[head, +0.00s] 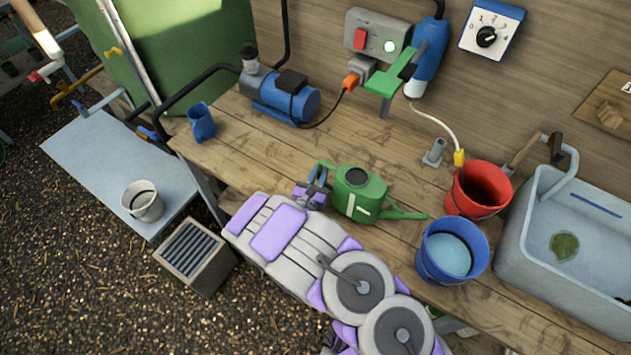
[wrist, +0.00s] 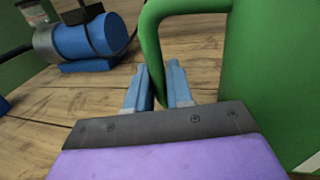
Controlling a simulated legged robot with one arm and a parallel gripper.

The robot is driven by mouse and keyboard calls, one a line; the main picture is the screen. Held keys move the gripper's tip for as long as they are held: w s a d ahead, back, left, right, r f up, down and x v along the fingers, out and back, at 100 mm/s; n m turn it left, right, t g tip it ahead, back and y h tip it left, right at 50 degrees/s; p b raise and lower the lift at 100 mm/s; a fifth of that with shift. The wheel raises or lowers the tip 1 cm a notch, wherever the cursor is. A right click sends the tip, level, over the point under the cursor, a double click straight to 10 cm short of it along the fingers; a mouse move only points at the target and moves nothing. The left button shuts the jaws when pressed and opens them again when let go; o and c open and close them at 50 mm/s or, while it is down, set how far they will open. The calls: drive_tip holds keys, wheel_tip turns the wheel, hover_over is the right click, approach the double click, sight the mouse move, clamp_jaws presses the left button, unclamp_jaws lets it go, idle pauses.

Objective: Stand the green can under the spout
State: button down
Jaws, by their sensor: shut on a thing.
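The green can (head: 362,196) is a watering can with a white mark, upright over the middle of the wooden bench, its own long spout pointing right. In the wrist view its green body (wrist: 275,80) fills the right side. My gripper (head: 319,175) is at the can's left side, and its blue fingers (wrist: 160,85) are shut on the can's green handle (wrist: 152,45). I cannot tell whether the can's base touches the bench. A curved grey spout (head: 570,163) rises over the sink at the right. A white hose with a yellow end (head: 459,157) hangs above the red bucket.
The red bucket (head: 480,188) and a blue bucket of water (head: 452,250) stand right of the can. The sink (head: 535,190) is at the far right. The bench between pump and can is clear.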

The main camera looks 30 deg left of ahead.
drive_tip(key=shift+w+d+f+b, duration=0.1)
drive_tip(key=shift+w+b, duration=0.3)
drive_tip(key=shift+w, duration=0.45)
drive_tip(key=shift+w+d+b, duration=0.2)
drive_tip(key=shift+w+b, duration=0.15)
drive_tip(key=shift+w, duration=0.45)
drive_tip(key=shift+w+d+b, duration=0.15)
drive_tip(key=shift+w+b, duration=0.15)
drive_tip(key=shift+w, duration=0.45)
drive_tip(key=shift+w+f+b, duration=0.15)
drive_tip(key=shift+w+b, duration=0.65)
drive_tip(key=shift+w, duration=1.4)
drive_tip(key=shift+s+f, duration=0.15)
drive_tip(key=shift+f, duration=0.6)
drive_tip(key=shift+d+f, duration=0.1)
drive_tip(key=shift+f, duration=0.2)
drive_tip(key=c, duration=0.9)
unclamp_jaws()
drive_tip(key=shift+s, duration=0.1)
drive_tip(key=s+p, duration=0.1)
drive_tip(key=s, duration=0.4)
drive_tip(key=s+d+p, duration=0.1)
drive_tip(key=s, duration=0.5)
drive_tip(key=s+d+p, duration=0.1)
drive_tip(key=s, duration=0.5)
drive_tip(key=shift+d+p, duration=0.25)
drive_tip(key=shift+p, duration=0.05)
drive_tip(key=shift+f, duration=0.1)
